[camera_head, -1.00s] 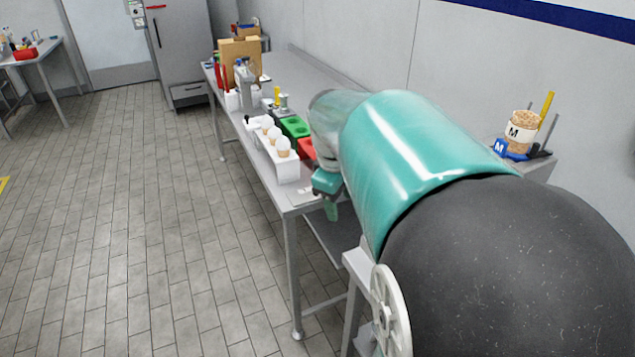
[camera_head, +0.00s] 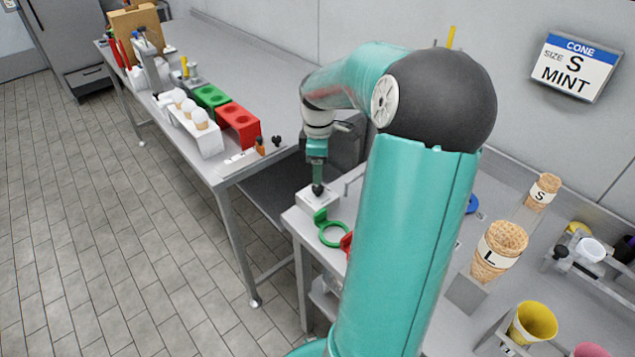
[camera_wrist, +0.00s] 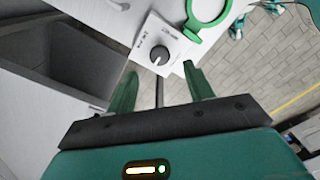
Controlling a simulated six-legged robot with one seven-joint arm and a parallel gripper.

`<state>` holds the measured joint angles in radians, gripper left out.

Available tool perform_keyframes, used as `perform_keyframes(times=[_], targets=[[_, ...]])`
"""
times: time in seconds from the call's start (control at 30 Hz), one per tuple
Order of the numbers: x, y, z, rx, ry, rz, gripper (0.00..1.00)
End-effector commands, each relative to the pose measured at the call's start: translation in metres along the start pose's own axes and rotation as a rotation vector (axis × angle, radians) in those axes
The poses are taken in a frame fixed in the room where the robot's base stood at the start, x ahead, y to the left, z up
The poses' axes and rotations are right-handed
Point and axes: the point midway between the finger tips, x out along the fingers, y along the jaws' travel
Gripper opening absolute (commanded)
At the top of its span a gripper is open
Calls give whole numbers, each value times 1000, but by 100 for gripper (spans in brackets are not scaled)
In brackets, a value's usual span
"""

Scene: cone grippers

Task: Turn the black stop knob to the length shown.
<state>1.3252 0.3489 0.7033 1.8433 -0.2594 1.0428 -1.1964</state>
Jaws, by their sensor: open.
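A black knob (camera_head: 318,190) sits on a white block (camera_head: 318,203) at the near table's left corner. In the wrist view the round black knob (camera_wrist: 159,55) has a light pointer line, and its white plate (camera_wrist: 178,45) carries small print that I cannot read. My gripper (camera_head: 317,180) points down just above the knob. A wall sign (camera_head: 575,66) reads "CONE SIZE S MINT".
A green ring (camera_head: 333,233) lies beside the block, with a red part (camera_head: 346,243) next to it. Cones marked S (camera_head: 541,190) and L (camera_head: 499,248) stand at right. Another table (camera_head: 232,172) holds green and red boxes. A gap separates the tables.

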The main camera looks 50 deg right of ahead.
Motion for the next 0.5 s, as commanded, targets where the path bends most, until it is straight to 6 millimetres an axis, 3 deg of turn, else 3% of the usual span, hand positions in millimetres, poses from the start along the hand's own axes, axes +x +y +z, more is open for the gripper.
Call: perform_keyframes(times=[0.2,0.5], targets=[[41,0,-2,-1,2,-3,52],[60,1,-2,0,1,0,52]])
